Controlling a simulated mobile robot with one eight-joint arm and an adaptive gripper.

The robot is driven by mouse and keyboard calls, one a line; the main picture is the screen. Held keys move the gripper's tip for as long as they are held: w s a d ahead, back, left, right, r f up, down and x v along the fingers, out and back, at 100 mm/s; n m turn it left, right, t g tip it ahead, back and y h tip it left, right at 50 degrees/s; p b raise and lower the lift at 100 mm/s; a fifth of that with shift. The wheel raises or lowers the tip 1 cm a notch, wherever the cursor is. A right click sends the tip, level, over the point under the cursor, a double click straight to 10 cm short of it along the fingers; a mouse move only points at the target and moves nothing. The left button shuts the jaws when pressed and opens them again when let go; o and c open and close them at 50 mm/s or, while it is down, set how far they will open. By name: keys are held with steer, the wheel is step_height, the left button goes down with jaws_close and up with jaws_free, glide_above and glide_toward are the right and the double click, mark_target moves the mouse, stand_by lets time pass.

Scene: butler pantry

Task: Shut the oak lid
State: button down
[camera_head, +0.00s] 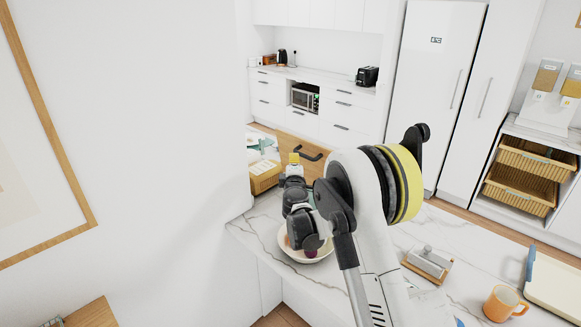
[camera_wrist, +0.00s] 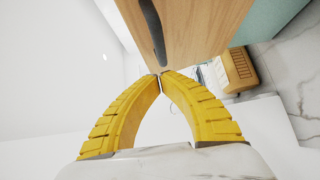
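The oak lid (camera_head: 299,149) stands raised, with its wooden face and dark handle (camera_head: 311,155) showing behind my arm. In the wrist view the lid (camera_wrist: 205,25) fills the top middle, with its dark handle (camera_wrist: 153,30) running down toward my fingertips. My gripper (camera_head: 294,158) is close to the handle's left end in the head view. In the wrist view the yellow fingers of my gripper (camera_wrist: 160,75) meet at their tips, with nothing visible between them. I cannot tell whether they touch the lid. A teal surface (camera_wrist: 270,18) shows beside the lid; my arm hides what the lid belongs to.
A bowl (camera_head: 305,256) stands on the marble counter under my arm. A butter dish (camera_head: 429,262), an orange mug (camera_head: 503,303) and a tray (camera_head: 553,283) stand to the right. A white wall closes off the left.

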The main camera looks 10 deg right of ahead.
mark_target(301, 153)
steer(key=shift+w+d, duration=0.7)
steer(key=shift+d, duration=0.3)
steer(key=shift+w+d+r, duration=0.3)
steer(key=shift+d, duration=0.15)
steer(key=shift+w+d+r+m+g, duration=0.1)
steer(key=shift+r+m+g, duration=0.05)
steer(key=shift+m+g, duration=0.15)
